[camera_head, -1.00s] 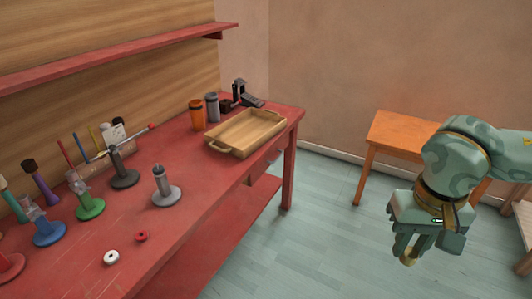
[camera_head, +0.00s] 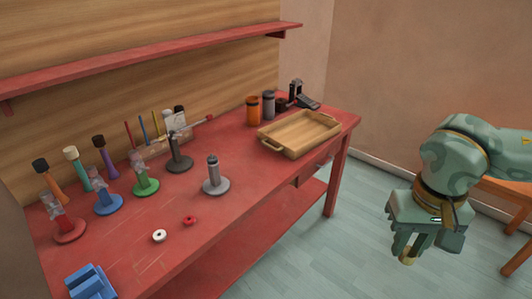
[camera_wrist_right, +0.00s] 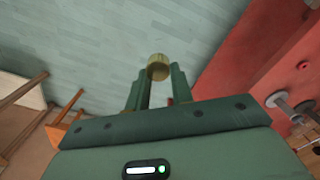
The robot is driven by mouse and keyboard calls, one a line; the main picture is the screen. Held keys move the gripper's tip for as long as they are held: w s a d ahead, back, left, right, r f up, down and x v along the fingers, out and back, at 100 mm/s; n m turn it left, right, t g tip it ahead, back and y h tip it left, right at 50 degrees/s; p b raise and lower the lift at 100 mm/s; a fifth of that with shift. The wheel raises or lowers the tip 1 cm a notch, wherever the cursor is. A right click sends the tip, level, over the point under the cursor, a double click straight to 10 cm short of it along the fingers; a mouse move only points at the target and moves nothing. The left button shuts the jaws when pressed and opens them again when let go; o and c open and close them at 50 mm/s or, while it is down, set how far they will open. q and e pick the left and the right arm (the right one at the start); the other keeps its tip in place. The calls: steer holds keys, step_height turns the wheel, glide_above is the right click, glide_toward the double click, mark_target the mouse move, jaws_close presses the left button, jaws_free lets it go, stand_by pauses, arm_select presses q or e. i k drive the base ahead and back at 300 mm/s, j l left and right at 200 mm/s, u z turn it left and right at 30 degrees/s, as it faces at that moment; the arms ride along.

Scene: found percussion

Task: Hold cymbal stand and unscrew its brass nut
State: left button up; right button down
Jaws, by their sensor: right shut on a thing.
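My right gripper (camera_head: 408,254) is out over the floor, right of the red bench and apart from it. It is shut on a small brass nut (camera_head: 408,261), which shows between the fingertips in the right wrist view (camera_wrist_right: 158,67). A grey stand (camera_head: 214,181) with a round base and a short upright post, which looks like the cymbal stand, stands on the bench. No gripper touches it. My left gripper is out of view.
The red bench (camera_head: 245,203) holds a white ring (camera_head: 159,236), a red ring (camera_head: 190,220), a wooden tray (camera_head: 300,133), a dark stand (camera_head: 177,160), and green (camera_head: 146,187), blue (camera_head: 108,204) and red (camera_head: 68,233) stands. A blue block (camera_head: 90,284) is at the front left.

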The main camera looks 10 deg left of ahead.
mark_target(217, 185)
steer(key=i+u, duration=0.15)
steer(key=u, duration=0.25)
steer(key=i+l+u, duration=0.1)
steer(key=u, duration=0.3)
steer(key=i+l+u, duration=0.15)
steer(key=u, duration=0.25)
steer(key=i+l+u, duration=0.15)
steer(key=u, duration=0.25)
steer(key=i+l+u, duration=0.1)
steer(key=l, duration=0.25)
steer(key=i+l, duration=0.2)
steer(key=l, duration=0.15)
steer(key=i+l+u, duration=0.15)
steer(key=l, duration=0.2)
steer(key=i+l+u, duration=0.1)
steer(key=l, duration=0.25)
steer(key=i, duration=0.05)
